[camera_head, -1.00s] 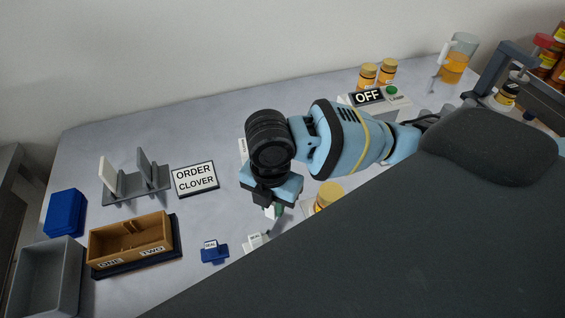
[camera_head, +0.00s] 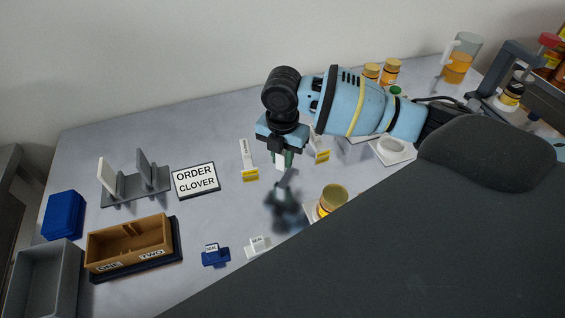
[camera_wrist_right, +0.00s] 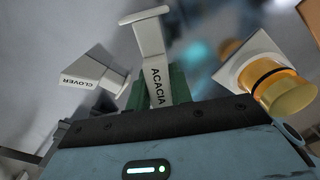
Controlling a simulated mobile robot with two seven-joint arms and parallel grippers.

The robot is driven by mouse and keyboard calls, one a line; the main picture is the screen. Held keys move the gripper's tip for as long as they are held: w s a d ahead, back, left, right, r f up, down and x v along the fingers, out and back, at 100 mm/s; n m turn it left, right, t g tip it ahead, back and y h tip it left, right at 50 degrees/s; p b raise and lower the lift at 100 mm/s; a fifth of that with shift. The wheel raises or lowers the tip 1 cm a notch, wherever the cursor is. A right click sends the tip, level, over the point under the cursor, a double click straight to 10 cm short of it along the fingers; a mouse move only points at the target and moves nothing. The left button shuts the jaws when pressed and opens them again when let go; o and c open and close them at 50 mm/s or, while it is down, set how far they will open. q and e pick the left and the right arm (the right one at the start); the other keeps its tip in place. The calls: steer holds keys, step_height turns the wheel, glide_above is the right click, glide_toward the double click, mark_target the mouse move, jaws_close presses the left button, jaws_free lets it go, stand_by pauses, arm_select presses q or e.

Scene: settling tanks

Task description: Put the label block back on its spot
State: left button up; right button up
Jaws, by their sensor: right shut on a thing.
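My right gripper (camera_head: 282,160) is shut on a white label block (camera_wrist_right: 153,60) that reads ACACIA in the right wrist view. Its green fingertips grip the block's stem, and the wider end sticks out. In the head view the gripper hangs above the middle of the table, between two white blocks with yellow fronts, one on the left (camera_head: 247,160) and one on the right (camera_head: 319,150). A block reading CLOVER (camera_wrist_right: 93,77) lies left of the held one in the wrist view. I cannot make out the held block's spot. My left gripper is not in view.
An amber jar (camera_head: 332,199) with a yellow lid stands on a white pad right of the gripper. Blue (camera_head: 215,256) and white (camera_head: 257,246) SEAL pieces lie in front. The ORDER CLOVER sign (camera_head: 195,180), grey rack (camera_head: 136,184) and wooden tray (camera_head: 130,243) are left.

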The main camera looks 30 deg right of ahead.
steer(key=shift+w+d+f, duration=0.1)
steer(key=shift+w+d, duration=0.15)
steer(key=shift+w, duration=0.05)
steer(key=shift+f, duration=1.65)
steer(key=shift+f, duration=0.1)
steer(key=o, duration=0.9)
steer(key=shift+f, duration=0.1)
step_height(320, 180, up, 12)
steer(key=shift+r+p, duration=0.2)
steer(key=shift+p, duration=0.15)
